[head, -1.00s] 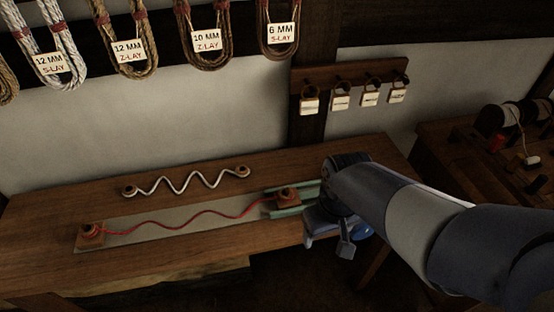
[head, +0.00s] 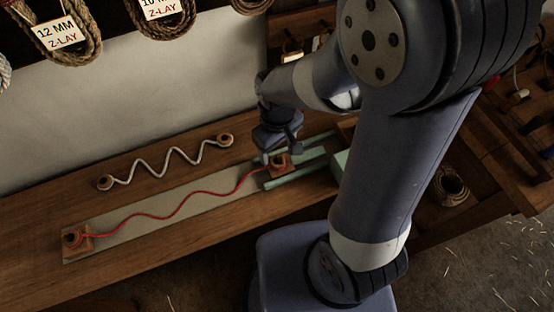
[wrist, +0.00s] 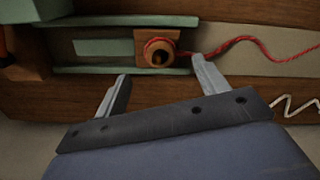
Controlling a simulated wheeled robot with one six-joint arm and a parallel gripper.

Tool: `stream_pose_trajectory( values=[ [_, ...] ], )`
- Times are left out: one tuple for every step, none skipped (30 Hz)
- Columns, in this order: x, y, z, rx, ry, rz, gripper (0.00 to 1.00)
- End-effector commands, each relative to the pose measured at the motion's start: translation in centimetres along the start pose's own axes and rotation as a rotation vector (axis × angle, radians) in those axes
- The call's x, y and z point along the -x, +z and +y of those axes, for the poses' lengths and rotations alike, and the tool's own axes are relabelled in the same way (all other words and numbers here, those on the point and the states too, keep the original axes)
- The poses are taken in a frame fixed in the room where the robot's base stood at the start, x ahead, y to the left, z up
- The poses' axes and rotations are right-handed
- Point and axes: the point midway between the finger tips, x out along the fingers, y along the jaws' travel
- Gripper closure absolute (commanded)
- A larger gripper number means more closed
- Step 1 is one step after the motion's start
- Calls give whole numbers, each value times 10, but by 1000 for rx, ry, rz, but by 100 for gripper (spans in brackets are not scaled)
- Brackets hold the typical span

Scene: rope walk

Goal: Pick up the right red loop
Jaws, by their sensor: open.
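The red cord (head: 165,212) runs in waves along a pale strip on the bench. Its right red loop (head: 278,160) sits around a peg on a small wooden block at the strip's right end. In the wrist view this right red loop (wrist: 158,45) lies beyond and between my fingertips. My gripper (head: 278,153) is over the bench beside the block. In the wrist view my gripper (wrist: 161,68) is open, with nothing seen between its fingers. The left loop (head: 73,238) is on a peg at the strip's far left.
Green rails (head: 300,174) flank the right block, and a green block (head: 341,166) stands at their right end. A white wavy cord (head: 170,160) between two pegs lies behind the red one. Rope coils (head: 65,35) hang on the wall above. The bench's front left is clear.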

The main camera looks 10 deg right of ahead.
Motion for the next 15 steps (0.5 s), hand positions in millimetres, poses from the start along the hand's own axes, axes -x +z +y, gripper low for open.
stream_pose_trajectory(
  values=[
    [-2,0,0,0,-1,-2,31],
    [-4,0,0,0,-1,-3,31],
    [-6,0,0,0,-1,-2,31],
    [-9,0,0,0,-1,-3,31],
    [-12,1,0,0,-1,-4,31],
    [-18,1,-1,0,-1,-4,31],
    [-21,1,-1,0,-1,-5,31],
    [-25,1,-1,0,-1,-5,31],
    [-30,1,-1,0,-1,-5,31],
    [-34,1,-1,-1,-1,-5,31],
    [-38,1,-1,-1,-1,-5,31],
    [-42,1,-1,-1,-1,-4,31],
    [-45,1,-1,-1,-1,-4,31],
    [-47,1,-1,-1,-1,-3,31],
    [-50,0,-1,-1,0,-2,31]
  ],
)
